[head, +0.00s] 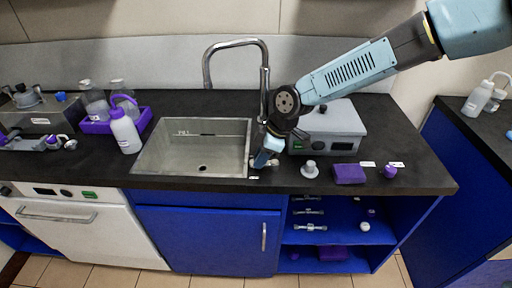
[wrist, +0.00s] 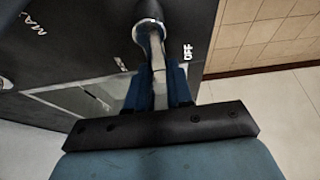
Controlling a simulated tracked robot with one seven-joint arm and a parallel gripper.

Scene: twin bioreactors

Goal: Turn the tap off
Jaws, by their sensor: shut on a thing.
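The chrome tap (head: 236,43) arches over the back right of the sink (head: 246,150). A metal tap handle (wrist: 150,30) shows in the wrist view, with a rounded end on the dark counter and a narrow lever running toward me. My gripper (wrist: 159,80) is shut on this lever, a blue finger on each side. The "OFF" mark (wrist: 187,52) is just right of the lever, and the "MAX" mark (wrist: 40,25) is far to the left. In the head view my gripper (head: 265,158) is low over the counter at the sink's right edge and hides the handle.
A grey box-shaped device (head: 335,122) stands close right of my gripper. A white knob-like piece (head: 310,169) and a purple block (head: 349,174) lie near the front edge. A white bottle (head: 125,133) and a purple tray (head: 96,126) stand left of the sink.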

